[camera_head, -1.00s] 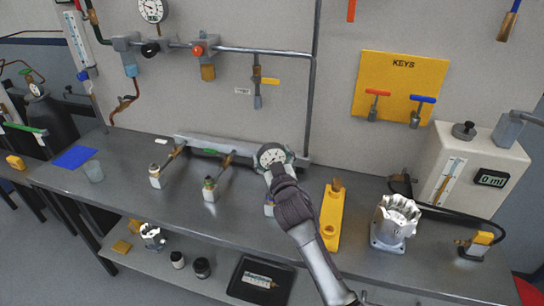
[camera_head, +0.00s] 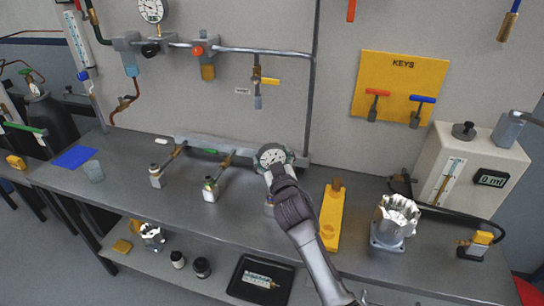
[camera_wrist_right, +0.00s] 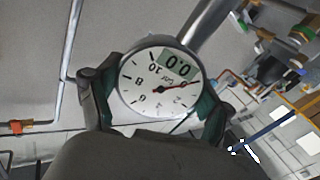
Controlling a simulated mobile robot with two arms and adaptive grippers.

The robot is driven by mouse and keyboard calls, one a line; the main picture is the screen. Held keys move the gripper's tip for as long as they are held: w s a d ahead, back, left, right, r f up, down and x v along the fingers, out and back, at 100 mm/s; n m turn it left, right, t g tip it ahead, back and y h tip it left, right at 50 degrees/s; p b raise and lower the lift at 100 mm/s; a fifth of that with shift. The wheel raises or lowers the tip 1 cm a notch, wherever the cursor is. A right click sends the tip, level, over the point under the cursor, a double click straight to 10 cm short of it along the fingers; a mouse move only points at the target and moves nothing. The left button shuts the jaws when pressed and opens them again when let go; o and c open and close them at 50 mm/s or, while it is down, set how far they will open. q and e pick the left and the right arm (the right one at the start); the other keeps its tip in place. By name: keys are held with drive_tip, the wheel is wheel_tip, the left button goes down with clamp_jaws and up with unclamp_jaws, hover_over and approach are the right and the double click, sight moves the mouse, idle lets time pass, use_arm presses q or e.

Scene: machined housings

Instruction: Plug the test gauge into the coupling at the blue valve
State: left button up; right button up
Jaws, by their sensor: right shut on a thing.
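The test gauge (camera_head: 273,155) has a round white dial. It is held up in front of the metal rail at the back of the bench. My right gripper (camera_head: 279,170) is shut on it. In the right wrist view the gauge (camera_wrist_right: 160,84) fills the middle between the dark green finger pads, and its display reads 0.0. Its connecting end is hidden. I cannot make out a coupling at a blue valve for sure; a blue fitting (camera_head: 130,70) hangs below the wall pipe at left. My left gripper is not in view.
Two small bottles with brass fittings (camera_head: 157,177) (camera_head: 210,188) stand left of my right arm; another object is partly hidden behind it. A yellow holder (camera_head: 332,215) and silver housing (camera_head: 392,225) stand to the right. The front left of the bench is fairly clear.

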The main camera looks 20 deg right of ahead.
drive_tip(key=shift+f+b, duration=1.45)
drive_tip(key=shift+f, duration=0.3)
drive_tip(key=o, duration=1.2)
drive_tip(key=s, duration=1.2)
drive_tip(key=shift+a, duration=0.45)
